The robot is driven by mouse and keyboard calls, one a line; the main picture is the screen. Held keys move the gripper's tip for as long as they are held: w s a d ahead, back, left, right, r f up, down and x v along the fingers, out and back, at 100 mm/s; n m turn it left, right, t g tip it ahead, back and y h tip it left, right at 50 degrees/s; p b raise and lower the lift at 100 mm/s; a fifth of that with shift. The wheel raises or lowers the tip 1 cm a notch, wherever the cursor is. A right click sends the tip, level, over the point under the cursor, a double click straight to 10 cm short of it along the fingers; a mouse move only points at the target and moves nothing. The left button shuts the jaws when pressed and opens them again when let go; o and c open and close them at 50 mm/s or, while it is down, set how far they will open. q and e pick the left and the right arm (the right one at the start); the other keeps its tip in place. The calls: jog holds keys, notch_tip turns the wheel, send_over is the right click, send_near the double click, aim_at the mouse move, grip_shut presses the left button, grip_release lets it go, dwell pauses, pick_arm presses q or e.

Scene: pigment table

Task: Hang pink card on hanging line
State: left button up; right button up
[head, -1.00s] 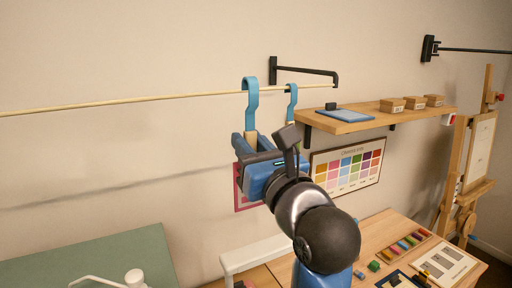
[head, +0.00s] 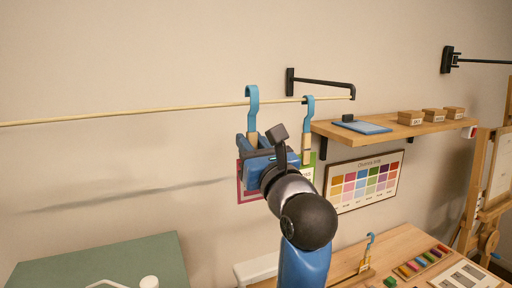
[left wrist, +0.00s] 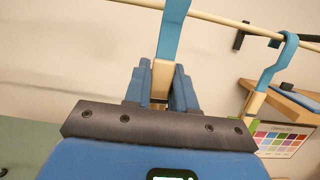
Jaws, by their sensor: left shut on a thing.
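The pink card (head: 243,192) hangs in the head view, mostly hidden behind my left gripper (head: 254,150). That gripper is shut on the wooden clip (left wrist: 161,80) of a blue hook (head: 252,104), which carries the card. The hook's bent top rises above the hanging line (head: 150,107) and overlaps it in the head view. In the left wrist view the blue hook (left wrist: 172,30) crosses in front of the line (left wrist: 230,20), its top cut off. I cannot tell whether the hook bears on the line. My right gripper is out of view.
Right of the held hook, another blue hook (head: 308,112) hangs on the line with a green card (head: 308,172). A black bracket (head: 320,82) holds the line's end. A shelf (head: 400,131) and colour chart (head: 365,181) are right. Another hook (head: 369,245) stands above the table. The line is clear leftward.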

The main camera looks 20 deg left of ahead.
pick_arm(q)
jog(key=shift+w+a+f+b, duration=0.4)
jog(key=shift+w+a+f, duration=0.25)
jog(key=shift+w+a, duration=0.2)
jog(key=shift+w+a+f+b, duration=0.4)
jog(key=shift+w+a+f, duration=0.25)
jog(key=shift+a, duration=0.25)
jog(key=o, duration=1)
